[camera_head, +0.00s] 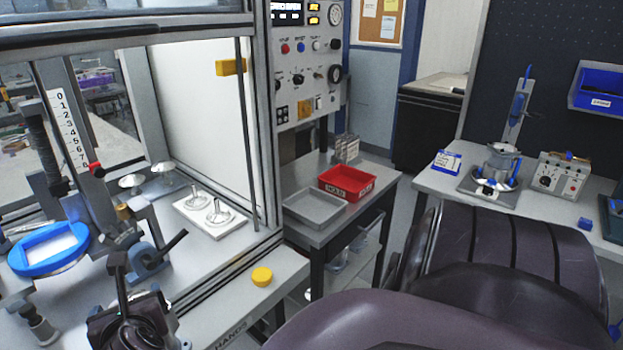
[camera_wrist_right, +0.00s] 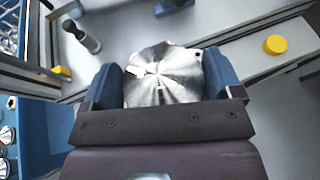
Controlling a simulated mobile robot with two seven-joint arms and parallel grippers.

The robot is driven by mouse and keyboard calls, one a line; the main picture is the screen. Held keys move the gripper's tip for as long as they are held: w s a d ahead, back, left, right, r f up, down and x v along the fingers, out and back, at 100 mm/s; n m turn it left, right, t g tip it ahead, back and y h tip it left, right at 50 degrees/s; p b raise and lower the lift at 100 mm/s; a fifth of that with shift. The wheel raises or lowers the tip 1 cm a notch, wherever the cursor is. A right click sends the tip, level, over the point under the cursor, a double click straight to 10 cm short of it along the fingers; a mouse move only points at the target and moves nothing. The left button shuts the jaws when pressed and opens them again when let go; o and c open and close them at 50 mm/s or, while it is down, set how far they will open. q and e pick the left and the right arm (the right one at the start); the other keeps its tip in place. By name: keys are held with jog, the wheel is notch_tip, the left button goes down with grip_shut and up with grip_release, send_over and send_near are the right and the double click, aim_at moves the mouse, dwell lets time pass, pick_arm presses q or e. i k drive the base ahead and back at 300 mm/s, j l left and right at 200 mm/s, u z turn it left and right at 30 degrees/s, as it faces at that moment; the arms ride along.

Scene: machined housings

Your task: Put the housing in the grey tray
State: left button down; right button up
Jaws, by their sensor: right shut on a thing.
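The housing (camera_wrist_right: 165,80), a round bright machined metal part with a flat side lug, sits between the two blue fingers of my right gripper (camera_wrist_right: 163,88) in the right wrist view. The fingers are shut on its opposite sides. In the head view my right gripper (camera_head: 130,320) is low at the left, over the front of the machine's bench; the housing cannot be made out there. The grey tray (camera_head: 298,219) is shallow and looks empty. It stands on a side table to the right, well apart from my gripper. My left gripper is not in view.
A red tray (camera_head: 346,183) stands right behind the grey tray on the side table (camera_head: 330,232). A yellow button (camera_head: 262,277) sits on the bench edge. A blue clamp (camera_head: 150,262) and the machine's frame post (camera_head: 240,135) are close by. Metal parts lie on a white plate (camera_head: 210,212).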

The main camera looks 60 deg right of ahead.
aim_at(314, 210)
jog(key=l+z, duration=0.25)
jog(key=l, duration=0.5)
jog(key=l+z, duration=0.3)
jog(key=l, duration=0.5)
jog(key=k, duration=0.05)
